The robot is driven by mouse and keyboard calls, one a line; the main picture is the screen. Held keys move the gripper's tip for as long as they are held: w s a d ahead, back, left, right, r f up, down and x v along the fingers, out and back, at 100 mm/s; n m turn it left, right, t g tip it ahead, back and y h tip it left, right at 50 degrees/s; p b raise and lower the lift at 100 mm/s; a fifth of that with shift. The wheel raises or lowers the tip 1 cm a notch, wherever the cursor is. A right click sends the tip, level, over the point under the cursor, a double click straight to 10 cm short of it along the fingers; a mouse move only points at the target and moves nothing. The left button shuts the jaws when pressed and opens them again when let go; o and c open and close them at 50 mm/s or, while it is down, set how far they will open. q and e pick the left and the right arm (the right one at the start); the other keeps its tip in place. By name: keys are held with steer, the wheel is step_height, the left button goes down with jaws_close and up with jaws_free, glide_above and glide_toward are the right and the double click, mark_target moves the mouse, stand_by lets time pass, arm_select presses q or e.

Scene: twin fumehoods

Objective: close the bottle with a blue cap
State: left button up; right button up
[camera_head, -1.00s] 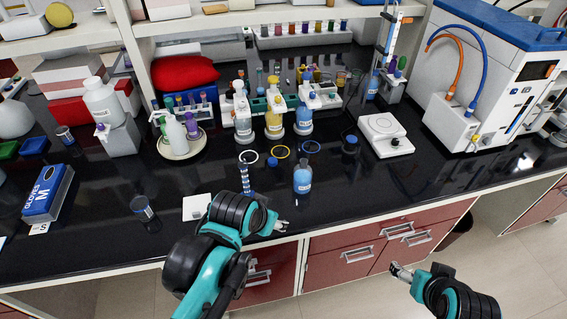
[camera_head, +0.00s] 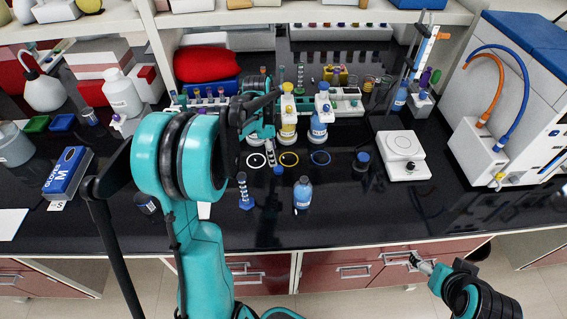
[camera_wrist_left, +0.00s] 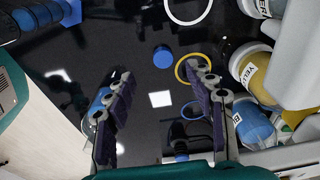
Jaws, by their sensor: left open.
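A small blue cap (camera_head: 279,169) lies on the black bench; it also shows in the left wrist view (camera_wrist_left: 163,57), ahead of my fingers. A bottle with blue liquid (camera_head: 302,195) stands upright at the right front of the cap. In the left wrist view a bluish bottle (camera_wrist_left: 98,104) is partly hidden behind the left finger. My left gripper (camera_head: 271,155) reaches down above the bench near the cap; in the wrist view its fingers (camera_wrist_left: 162,105) are spread and nothing is between them. My right gripper (camera_head: 422,264) is off the bench's front edge, too small to read.
A graduated cylinder (camera_head: 245,192) stands left of the cap. White, yellow (camera_head: 289,158) and blue (camera_head: 320,157) rings lie behind it, before large labelled bottles (camera_head: 318,125). A dark jar (camera_head: 362,160) and a white balance (camera_head: 400,155) stand right. The front right bench is clear.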

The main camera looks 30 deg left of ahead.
mark_target(279, 168)
arm_select(q)
steer(key=shift+w+a+f, duration=0.1)
steer(key=shift+a+f, duration=0.05)
steer(key=shift+a, duration=0.05)
steer(key=shift+w+d+f+b, duration=0.1)
steer(key=shift+f+b, duration=0.1)
steer(key=shift+f, duration=0.45)
steer(key=shift+w+d+f+b, duration=0.1)
steer(key=shift+f+b, duration=0.05)
steer(key=shift+f, duration=0.5)
steer(key=shift+s, duration=0.1)
steer(key=f, duration=0.1)
steer(key=d+f+b, duration=0.1)
steer(key=f, duration=0.1)
steer(key=w+f+b, duration=0.1)
steer(key=f, duration=0.1)
steer(key=shift+d, duration=0.15)
